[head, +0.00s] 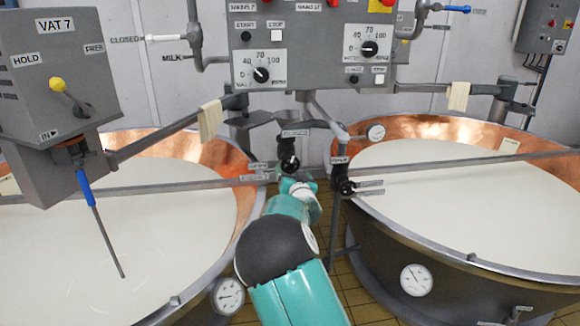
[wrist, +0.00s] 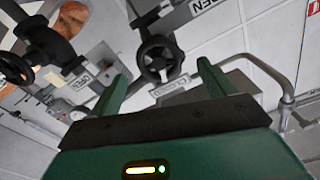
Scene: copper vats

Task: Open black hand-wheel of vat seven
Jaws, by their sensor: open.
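The grey box marked VAT 7 (head: 55,26) hangs over the left copper vat (head: 215,148), which holds white liquid. A small black hand-wheel (head: 289,163) sits beside that vat's right rim, just beyond the end of my arm. In the wrist view a black spoked hand-wheel (wrist: 160,60) appears between and beyond the fingertips of my gripper (wrist: 157,75). The two green fingers are apart, and nothing is held between them. I cannot tell how far the wheel is from the tips. In the head view my arm hides most of the gripper.
A second black hand-wheel (head: 345,187) is close by on the right, near the right vat (head: 420,235); another wheel (wrist: 14,68) shows at the left of the wrist view. Metal rails, labels and a bent pipe (wrist: 285,85) crowd the area. A grey control panel (head: 315,45) stands behind.

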